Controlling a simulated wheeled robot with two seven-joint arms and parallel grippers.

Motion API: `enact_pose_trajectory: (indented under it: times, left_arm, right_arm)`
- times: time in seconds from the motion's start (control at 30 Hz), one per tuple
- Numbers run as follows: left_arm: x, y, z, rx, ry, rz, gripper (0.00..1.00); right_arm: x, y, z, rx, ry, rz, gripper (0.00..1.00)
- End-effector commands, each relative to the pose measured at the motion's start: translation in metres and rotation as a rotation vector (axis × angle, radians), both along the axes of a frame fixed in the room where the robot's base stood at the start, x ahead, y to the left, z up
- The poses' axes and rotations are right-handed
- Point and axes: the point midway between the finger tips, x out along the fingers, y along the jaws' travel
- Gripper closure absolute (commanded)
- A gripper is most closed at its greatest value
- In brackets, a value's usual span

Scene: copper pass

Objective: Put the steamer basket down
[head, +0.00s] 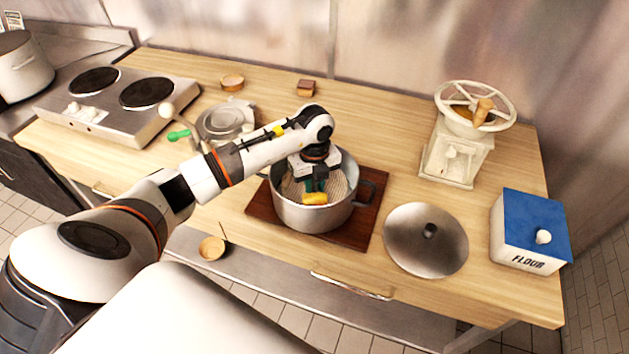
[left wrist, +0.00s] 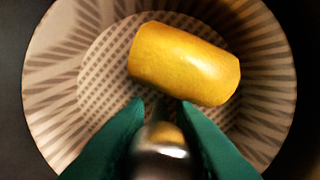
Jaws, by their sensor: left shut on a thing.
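The steamer basket (head: 340,184) is a pale, slotted round dish inside the grey pot (head: 303,218). It fills most of the left wrist view (left wrist: 98,72). A yellow, rounded piece of food (head: 315,198) lies in the basket, beyond my fingertips in the left wrist view (left wrist: 184,65). My left gripper (head: 316,186) reaches down into the pot. Its green fingers (left wrist: 160,128) are shut on the basket's shiny central post (left wrist: 162,152). I cannot tell whether the basket touches the pot's bottom. My right gripper is not in view.
The pot stands on a dark wooden board (head: 368,222). A metal lid (head: 426,240) lies to its right. A flour box (head: 530,232) and a cream grinder (head: 456,150) stand farther right. A two-plate hob (head: 115,112) is at the left.

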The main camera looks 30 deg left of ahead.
Motion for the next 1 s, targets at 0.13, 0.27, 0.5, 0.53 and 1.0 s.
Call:
enact_pose_trajectory:
  times: [0.13,0.27,0.5,0.53,1.0]
  left_arm:
    - [0.0,0.0,-0.001,0.0,-0.002,-0.001,1.0]
    - [0.0,0.0,-0.002,0.0,-0.001,-0.001,1.0]
    - [0.0,0.0,-0.007,0.0,-0.001,-0.001,0.71]
    - [0.0,0.0,-0.007,0.0,-0.001,-0.001,0.66]
    - [0.0,0.0,0.004,-0.001,-0.001,-0.001,0.56]
  right_arm:
    - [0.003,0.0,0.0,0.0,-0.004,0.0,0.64]
    - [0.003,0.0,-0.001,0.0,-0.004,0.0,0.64]
    - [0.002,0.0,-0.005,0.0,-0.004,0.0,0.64]
    - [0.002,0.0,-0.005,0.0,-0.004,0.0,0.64]
    - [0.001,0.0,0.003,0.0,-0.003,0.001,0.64]
